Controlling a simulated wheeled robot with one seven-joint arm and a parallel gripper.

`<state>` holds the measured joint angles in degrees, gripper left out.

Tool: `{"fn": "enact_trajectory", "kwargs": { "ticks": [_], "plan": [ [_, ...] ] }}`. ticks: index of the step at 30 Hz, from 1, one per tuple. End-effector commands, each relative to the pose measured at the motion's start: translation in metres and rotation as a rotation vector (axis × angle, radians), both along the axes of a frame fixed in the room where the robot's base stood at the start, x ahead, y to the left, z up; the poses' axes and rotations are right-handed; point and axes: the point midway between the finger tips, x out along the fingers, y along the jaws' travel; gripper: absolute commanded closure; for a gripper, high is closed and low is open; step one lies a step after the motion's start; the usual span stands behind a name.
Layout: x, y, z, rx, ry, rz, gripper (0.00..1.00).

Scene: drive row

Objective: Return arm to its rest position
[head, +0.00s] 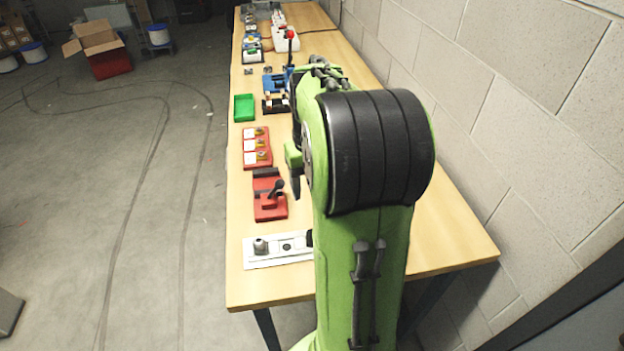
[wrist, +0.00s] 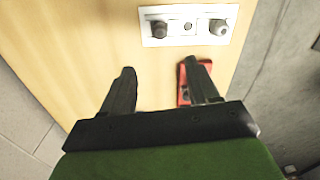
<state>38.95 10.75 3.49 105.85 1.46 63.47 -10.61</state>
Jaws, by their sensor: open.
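My green arm (head: 363,270) rises in front of the wooden table (head: 450,225) in the head view, its black joint hiding part of the tabletop. My gripper (head: 296,188) shows only partly there, beside the red fixture with a dark lever (head: 269,200). In the wrist view my gripper (wrist: 162,80) has its two black fingers wide apart with nothing between them. Bare wood lies beyond the gap. The right finger overlaps the red fixture (wrist: 184,88) in the picture; I cannot tell the distance between them.
A white plate with knobs (head: 277,262) lies at the table's near end; it also shows in the wrist view (wrist: 174,27). A block wall (head: 530,150) stands right; open floor lies left.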

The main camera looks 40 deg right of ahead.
Motion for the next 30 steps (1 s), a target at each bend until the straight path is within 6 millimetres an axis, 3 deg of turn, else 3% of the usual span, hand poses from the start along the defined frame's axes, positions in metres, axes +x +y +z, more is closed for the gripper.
{"fn": "enact_trajectory", "kwargs": {
  "ticks": [13, 16, 20, 24, 27, 30],
  "plan": [
    [0.0, 0.0, -0.001, 0.0, -0.001, 0.0, 0.4],
    [0.0, 0.012, 0.007, -0.016, -0.019, 0.022, 0.4],
    [-0.012, 0.069, 0.036, -0.077, -0.11, 0.127, 0.4],
    [-0.049, 0.14, 0.057, -0.125, -0.261, 0.27, 0.4],
    [-0.078, 0.174, 0.058, -0.13, -0.366, 0.358, 0.4],
    [-0.1, 0.192, 0.054, -0.121, -0.442, 0.418, 0.4]
  ]
}}
